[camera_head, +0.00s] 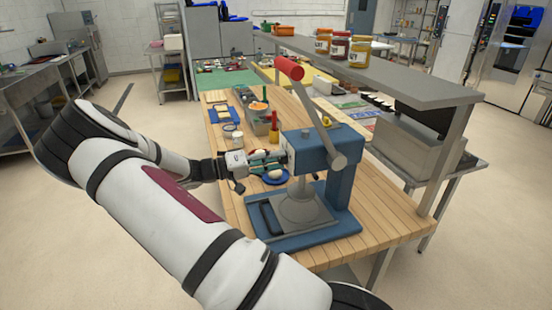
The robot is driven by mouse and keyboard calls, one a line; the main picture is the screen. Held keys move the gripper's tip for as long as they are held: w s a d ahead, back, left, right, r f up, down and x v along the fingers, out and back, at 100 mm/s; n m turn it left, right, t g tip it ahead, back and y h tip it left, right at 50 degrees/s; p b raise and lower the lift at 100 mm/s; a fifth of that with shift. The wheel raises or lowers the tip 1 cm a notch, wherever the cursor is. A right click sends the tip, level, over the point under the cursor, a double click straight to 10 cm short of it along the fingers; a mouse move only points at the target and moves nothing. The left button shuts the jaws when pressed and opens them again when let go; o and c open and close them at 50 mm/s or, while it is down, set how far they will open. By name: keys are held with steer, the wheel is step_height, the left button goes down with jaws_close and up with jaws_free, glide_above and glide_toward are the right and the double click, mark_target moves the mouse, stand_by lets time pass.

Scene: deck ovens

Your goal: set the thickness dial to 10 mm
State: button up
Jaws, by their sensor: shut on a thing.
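A blue press (345,185) with a grey round plate (298,208) stands at the near end of the wooden worktop. Its lever (312,110) has a red grip and slants up to the left. My gripper (280,160) reaches in from the left to the left side of the press head. It is shut at the spot where the thickness dial sits. The dial is mostly hidden by the fingers, and its scale and setting cannot be read from here.
A blue plate (270,176) with a pale round piece lies just below my gripper. A grey shelf (400,75) with several jars (360,52) runs along the right side. The floor at left is clear.

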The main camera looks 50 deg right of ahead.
steer(key=shift+f+m, duration=0.15)
steer(key=shift+m, duration=0.15)
stand_by(0.4)
steer(key=o, duration=1.1)
steer(key=shift+o, duration=0.2)
steer(key=shift+a, duration=0.1)
steer(key=v, duration=1.2)
steer(key=shift+s, duration=0.1)
